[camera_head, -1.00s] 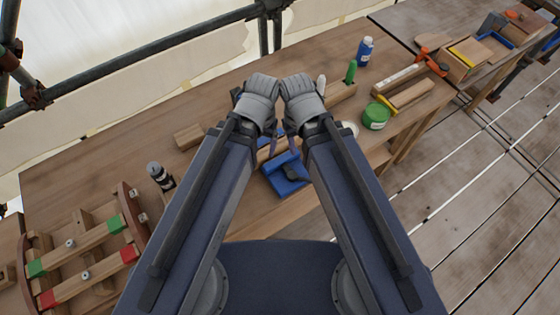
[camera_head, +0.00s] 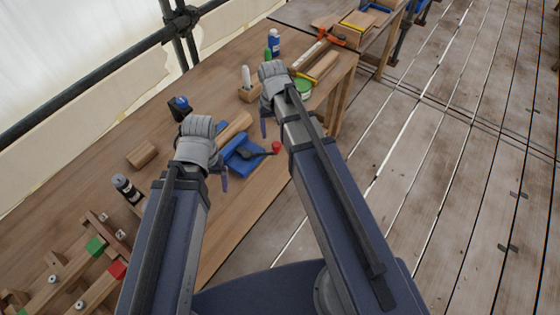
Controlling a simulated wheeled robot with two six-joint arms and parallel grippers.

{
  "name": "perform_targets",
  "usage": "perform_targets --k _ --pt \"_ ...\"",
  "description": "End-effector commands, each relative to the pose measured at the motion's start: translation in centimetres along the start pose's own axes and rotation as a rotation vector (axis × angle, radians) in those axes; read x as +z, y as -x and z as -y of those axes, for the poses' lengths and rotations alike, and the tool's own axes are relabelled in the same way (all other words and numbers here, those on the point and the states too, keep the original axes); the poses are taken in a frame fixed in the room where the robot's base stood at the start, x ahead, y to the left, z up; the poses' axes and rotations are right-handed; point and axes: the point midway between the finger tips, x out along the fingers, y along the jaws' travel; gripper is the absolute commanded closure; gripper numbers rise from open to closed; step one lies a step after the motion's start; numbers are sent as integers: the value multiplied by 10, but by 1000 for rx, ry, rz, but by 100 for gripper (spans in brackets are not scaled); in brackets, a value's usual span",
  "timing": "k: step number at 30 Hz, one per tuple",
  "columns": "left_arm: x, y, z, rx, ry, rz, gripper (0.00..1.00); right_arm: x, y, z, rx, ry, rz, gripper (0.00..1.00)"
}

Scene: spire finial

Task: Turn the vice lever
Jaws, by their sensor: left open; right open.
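The blue vice (camera_head: 243,158) sits near the front edge of the wooden workbench, between my two arms. Its dark lever (camera_head: 256,152) points right and ends in a red knob (camera_head: 276,147). A wooden cylinder (camera_head: 236,126) lies just behind the vice. My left gripper (camera_head: 224,181) is open, just left of the vice, and its wrist hides part of that side. My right gripper (camera_head: 264,127) is open, above and behind the red knob. Neither gripper visibly holds anything.
A black bottle (camera_head: 126,187) and a jig with red and green blocks (camera_head: 95,246) are at left. A wooden block (camera_head: 142,154) lies behind. A green tin (camera_head: 303,88) and blue bottle (camera_head: 275,42) stand beyond my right gripper. Plank floor at right is clear.

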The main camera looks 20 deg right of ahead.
Motion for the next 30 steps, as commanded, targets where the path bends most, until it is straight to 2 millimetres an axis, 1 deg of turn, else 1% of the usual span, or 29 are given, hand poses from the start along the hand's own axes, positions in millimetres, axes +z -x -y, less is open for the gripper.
perform_targets --k 1,3,10,14,20,30 --pt "-1 0 0 0 0 0 13 -5 0 -3 -2 -11 -1 31" --pt "-1 0 0 0 0 0 13 -6 -1 -5 -4 -18 -2 31" --pt "-1 -3 0 0 0 0 13 -6 -3 -6 -5 -20 -2 31" --pt "-1 -10 -1 0 0 0 13 -6 -10 -5 -5 -19 -2 31" --pt "-2 -29 -3 0 1 0 13 -6 -29 -5 -4 -18 -2 31" --pt "-5 -71 -7 0 1 0 13 -6 -71 -5 -4 -18 -2 31"
